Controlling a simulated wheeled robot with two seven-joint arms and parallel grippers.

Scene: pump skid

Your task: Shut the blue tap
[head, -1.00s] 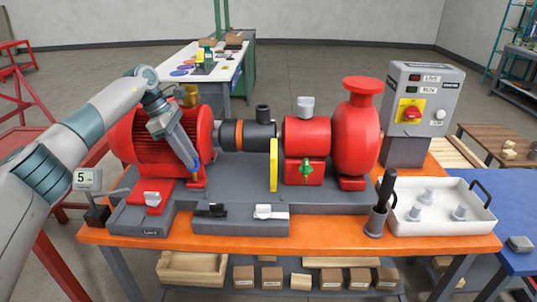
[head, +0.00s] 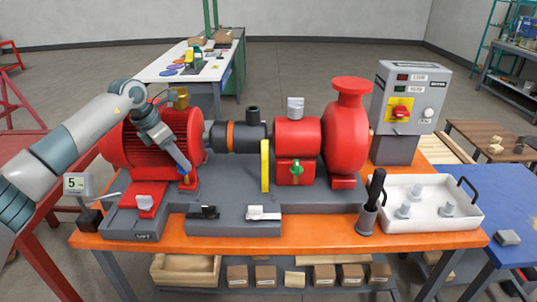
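A small patch of blue (head: 183,171) shows low at the front right of the red motor (head: 130,145), right at the tip of my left gripper (head: 185,168). It may be the blue tap, but my gripper covers most of it, and I cannot tell how its handle is turned. My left arm reaches in from the left, and the gripper points down and to the right in front of the motor. Its fingers are too small and hidden to tell open from shut. My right gripper is out of view.
A green tap (head: 296,168) sits on the red pump block, with a yellow plate (head: 265,165) to its left. A white tray (head: 430,220) and a black-handled tool (head: 376,186) stand at right.

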